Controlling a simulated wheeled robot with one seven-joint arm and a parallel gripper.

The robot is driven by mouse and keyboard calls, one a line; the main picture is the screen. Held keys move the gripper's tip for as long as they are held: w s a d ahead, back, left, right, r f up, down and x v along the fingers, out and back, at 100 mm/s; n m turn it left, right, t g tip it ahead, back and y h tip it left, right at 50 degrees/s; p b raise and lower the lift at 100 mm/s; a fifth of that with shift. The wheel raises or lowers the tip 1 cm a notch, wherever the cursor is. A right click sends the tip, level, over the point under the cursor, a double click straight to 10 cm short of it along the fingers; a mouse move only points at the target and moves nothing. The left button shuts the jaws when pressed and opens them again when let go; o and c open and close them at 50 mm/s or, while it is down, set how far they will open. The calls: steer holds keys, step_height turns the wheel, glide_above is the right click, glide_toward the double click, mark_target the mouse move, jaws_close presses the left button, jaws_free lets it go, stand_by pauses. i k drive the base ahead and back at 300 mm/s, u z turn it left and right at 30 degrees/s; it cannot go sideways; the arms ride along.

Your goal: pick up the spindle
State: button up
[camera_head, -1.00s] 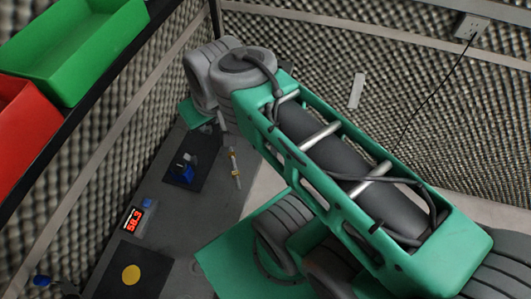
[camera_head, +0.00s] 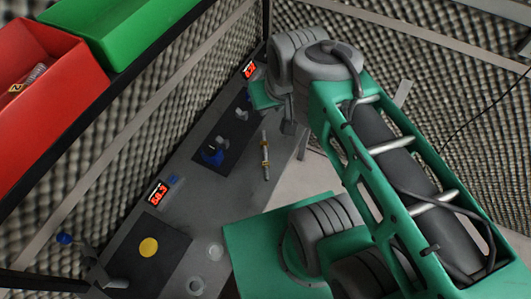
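The spindle (camera_head: 265,165) is a thin silvery rod with brass-coloured collars. It shows on the grey bench near its right edge, in the camera_head view. My gripper (camera_head: 289,127) is at the end of my green and grey arm, just above and to the right of the spindle's upper end in the picture. It looks apart from the spindle, but the height between them is unclear. The fingers are small and partly hidden by my wrist, so their opening does not show.
The grey bench (camera_head: 215,215) carries dark mats, a blue-based item (camera_head: 212,154), a yellow disc (camera_head: 148,247), clear rings (camera_head: 215,252) and red displays (camera_head: 158,193). A red bin (camera_head: 75,85) and green bin (camera_head: 110,45) stand upper left. Foam walls enclose the bench.

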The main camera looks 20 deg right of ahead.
mark_target(266, 164)
steer(key=u, duration=4)
steer(key=k, duration=1.4)
steer(key=u, duration=0.2)
